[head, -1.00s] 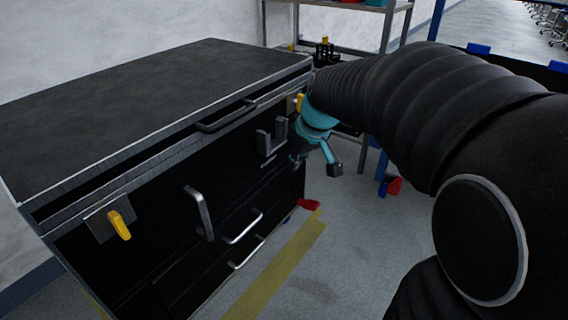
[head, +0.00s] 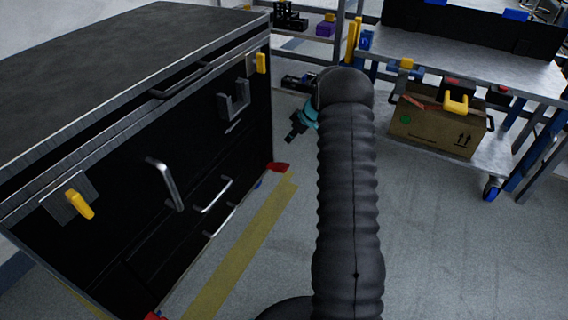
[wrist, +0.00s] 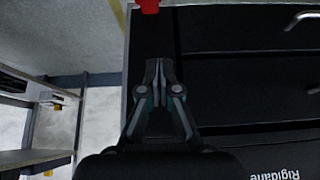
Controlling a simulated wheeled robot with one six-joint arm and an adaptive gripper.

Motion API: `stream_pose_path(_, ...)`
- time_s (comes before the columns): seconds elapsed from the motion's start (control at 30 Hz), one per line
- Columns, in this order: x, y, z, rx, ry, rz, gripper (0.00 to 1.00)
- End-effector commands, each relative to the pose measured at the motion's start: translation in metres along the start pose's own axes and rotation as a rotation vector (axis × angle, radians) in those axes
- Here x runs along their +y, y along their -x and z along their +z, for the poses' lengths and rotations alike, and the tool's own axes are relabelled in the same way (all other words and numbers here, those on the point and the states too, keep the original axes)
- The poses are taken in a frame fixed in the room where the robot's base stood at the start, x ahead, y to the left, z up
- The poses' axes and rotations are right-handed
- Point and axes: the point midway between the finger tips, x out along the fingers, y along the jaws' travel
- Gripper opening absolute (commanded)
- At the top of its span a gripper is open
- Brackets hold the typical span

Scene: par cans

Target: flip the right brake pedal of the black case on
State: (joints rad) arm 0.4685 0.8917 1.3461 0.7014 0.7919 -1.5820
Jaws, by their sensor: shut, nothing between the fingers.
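The black case (head: 100,75) stands at the left in the head view, with yellow latches and metal handles on its front. Its right brake pedal (head: 278,167) is a small red piece low at the front right corner. The same red pedal shows at the top edge of the wrist view (wrist: 149,5), partly cut off. My gripper (head: 291,138) hangs just right of the case's front right edge, above the pedal. In the wrist view my gripper (wrist: 158,64) is shut and empty, its fingertips pointing toward the pedal but apart from it. I cannot tell the pedal's tilt.
Another red pedal (head: 155,315) shows at the case's lower left, cut off by the frame. A yellow floor stripe (head: 235,255) runs along the case front. A workbench (head: 470,70) with a cardboard box (head: 433,128) below stands at the right. The floor between is clear.

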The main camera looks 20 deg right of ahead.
Motion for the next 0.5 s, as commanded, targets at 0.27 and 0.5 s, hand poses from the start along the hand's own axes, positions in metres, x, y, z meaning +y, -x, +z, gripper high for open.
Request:
stream_pose_path(0.27,0.02,-0.029,0.025,0.016,0.024,0.001,0.0)
stream_pose_path(0.5,0.02,-0.029,0.025,0.016,0.025,0.001,0.0)
